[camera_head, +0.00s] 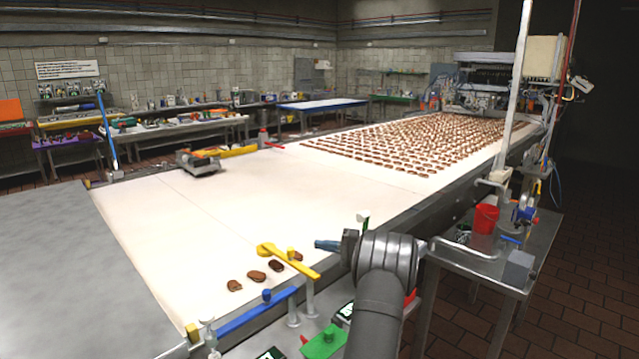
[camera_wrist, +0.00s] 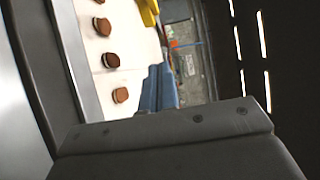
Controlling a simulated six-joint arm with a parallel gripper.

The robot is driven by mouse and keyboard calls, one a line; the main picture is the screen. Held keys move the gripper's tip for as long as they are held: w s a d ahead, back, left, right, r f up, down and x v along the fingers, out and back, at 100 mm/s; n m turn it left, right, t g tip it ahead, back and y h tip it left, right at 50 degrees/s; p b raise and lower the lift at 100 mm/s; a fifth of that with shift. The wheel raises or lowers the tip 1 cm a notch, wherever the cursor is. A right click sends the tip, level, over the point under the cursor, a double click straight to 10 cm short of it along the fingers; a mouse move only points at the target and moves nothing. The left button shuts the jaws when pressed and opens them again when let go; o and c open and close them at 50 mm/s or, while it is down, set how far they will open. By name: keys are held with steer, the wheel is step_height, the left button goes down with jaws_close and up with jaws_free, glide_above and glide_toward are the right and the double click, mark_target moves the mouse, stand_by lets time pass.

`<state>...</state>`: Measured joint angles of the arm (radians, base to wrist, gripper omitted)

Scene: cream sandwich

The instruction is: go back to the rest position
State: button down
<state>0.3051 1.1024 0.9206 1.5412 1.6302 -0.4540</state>
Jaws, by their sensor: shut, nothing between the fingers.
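My gripper (camera_head: 328,245) has blue fingers and hangs over the near right edge of the conveyor in the head view, pointing left. In the wrist view my gripper (camera_wrist: 158,88) shows its blue fingers shut together with nothing between them. Several brown cream sandwiches lie on the white belt near its front end, such as this sandwich (camera_head: 257,276); one sandwich (camera_wrist: 111,60) also shows in the wrist view, left of the fingers. The fingers appear apart from the sandwiches.
A steel side table (camera_head: 490,265) with a red bucket (camera_head: 485,218) stands at right. Rows of sandwiches cover the far belt. The middle belt (camera_head: 230,220) is mostly clear.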

steer(key=s+a, duration=0.1)
steer(key=a, duration=0.2)
steer(key=s+a, duration=0.1)
steer(key=a, duration=0.2)
steer(key=s+a, duration=0.1)
steer(key=a, duration=0.2)
steer(key=shift+a, duration=0.35)
steer(key=shift+w, duration=0.1)
steer(key=shift+d, duration=0.15)
